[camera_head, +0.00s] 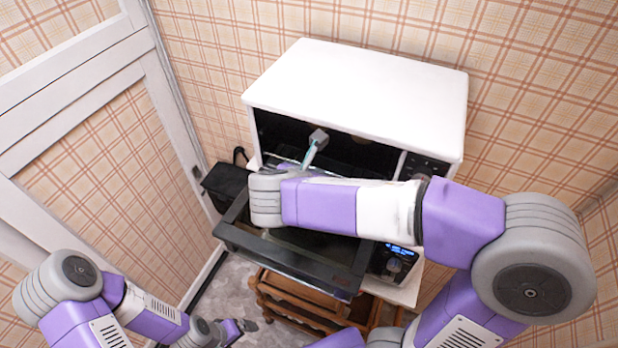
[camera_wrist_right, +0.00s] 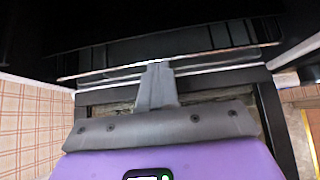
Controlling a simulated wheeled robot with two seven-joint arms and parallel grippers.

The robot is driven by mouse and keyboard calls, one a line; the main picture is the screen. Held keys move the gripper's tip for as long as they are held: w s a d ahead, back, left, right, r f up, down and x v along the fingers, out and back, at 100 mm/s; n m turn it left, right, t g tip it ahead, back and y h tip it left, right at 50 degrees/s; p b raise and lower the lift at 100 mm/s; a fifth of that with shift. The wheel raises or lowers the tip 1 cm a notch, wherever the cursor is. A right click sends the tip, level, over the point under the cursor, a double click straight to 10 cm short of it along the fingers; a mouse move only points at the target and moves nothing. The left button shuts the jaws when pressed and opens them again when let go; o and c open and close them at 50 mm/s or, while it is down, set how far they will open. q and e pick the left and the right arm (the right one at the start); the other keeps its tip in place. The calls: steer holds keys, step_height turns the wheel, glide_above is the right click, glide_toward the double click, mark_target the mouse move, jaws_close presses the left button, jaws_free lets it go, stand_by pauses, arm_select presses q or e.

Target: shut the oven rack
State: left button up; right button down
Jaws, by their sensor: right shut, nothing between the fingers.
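The black oven stands under a white-topped housing (camera_head: 360,88), and its glass door (camera_head: 290,262) hangs open toward me. In the right wrist view, the rack (camera_wrist_right: 215,62) shows as thin pale metal bars across the dark oven opening. My right gripper (camera_wrist_right: 158,68) is shut and empty, with its fingertips at the rack's front bars; I cannot tell whether they touch.
A lit control panel (camera_head: 398,252) is at the oven's right. A wooden cart (camera_head: 300,302) stands below the open door. A black box-like item (camera_head: 226,186) is left of the oven. A white-framed wall panel (camera_head: 85,85) is at the left. Some floor (camera_head: 232,290) is clear.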

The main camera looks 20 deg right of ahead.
steer(key=shift+s+a+f, duration=0.15)
steer(key=shift+a, duration=0.15)
steer(key=shift+s+a+f, duration=0.15)
steer(key=shift+s+a, duration=0.4)
steer(key=shift+a, duration=0.05)
steer(key=shift+s+a+f, duration=0.15)
steer(key=shift+s+a, duration=0.35)
steer(key=shift+a, duration=0.05)
steer(key=v, duration=1)
steer(key=shift+s, duration=0.15)
